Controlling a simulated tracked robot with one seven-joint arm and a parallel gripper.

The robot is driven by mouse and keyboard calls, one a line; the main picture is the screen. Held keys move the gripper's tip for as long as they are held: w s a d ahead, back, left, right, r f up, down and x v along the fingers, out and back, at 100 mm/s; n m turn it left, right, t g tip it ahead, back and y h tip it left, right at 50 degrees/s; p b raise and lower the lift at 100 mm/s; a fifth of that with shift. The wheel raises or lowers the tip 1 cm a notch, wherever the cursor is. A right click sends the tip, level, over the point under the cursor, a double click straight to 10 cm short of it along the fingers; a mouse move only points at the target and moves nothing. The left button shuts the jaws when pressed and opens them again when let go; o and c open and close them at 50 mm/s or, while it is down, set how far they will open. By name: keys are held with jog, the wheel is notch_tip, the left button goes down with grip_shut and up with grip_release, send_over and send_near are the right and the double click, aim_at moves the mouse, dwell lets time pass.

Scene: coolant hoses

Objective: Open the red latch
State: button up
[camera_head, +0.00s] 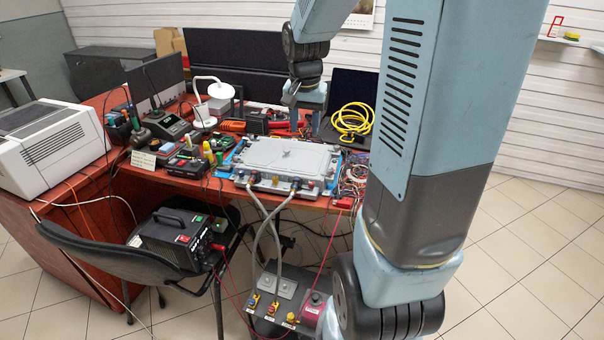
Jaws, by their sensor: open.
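A grey flat unit with a ribbed lid (287,157) lies on a blue mat on the red desk. Two grey hoses (262,228) run from connectors at its front edge down to a grey floor box (283,285). Small red and orange parts (311,184) show along that front edge, too small to tell which is the red latch.
A yellow coiled cable (353,121), a white lamp (207,88) and several tools crowd the desk. A black chair (120,258) bearing a black power unit (178,238) stands in front at left. A white printer (45,140) is far left. Floor is clear at right.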

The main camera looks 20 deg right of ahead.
aim_at(311, 183)
jog(key=w+d+f+m+g, duration=0.1)
jog(key=w+d+f+m, duration=0.15)
jog(key=f, duration=0.25)
jog(key=w+d+f+m+g, duration=0.1)
jog(key=w+d+f, duration=0.2)
jog(key=f, duration=0.2)
jog(key=shift+y, duration=0.4)
notch_tip(311, 183, down, 14)
jog(key=shift+w+a+f, duration=0.15)
jog(key=shift+f, duration=0.05)
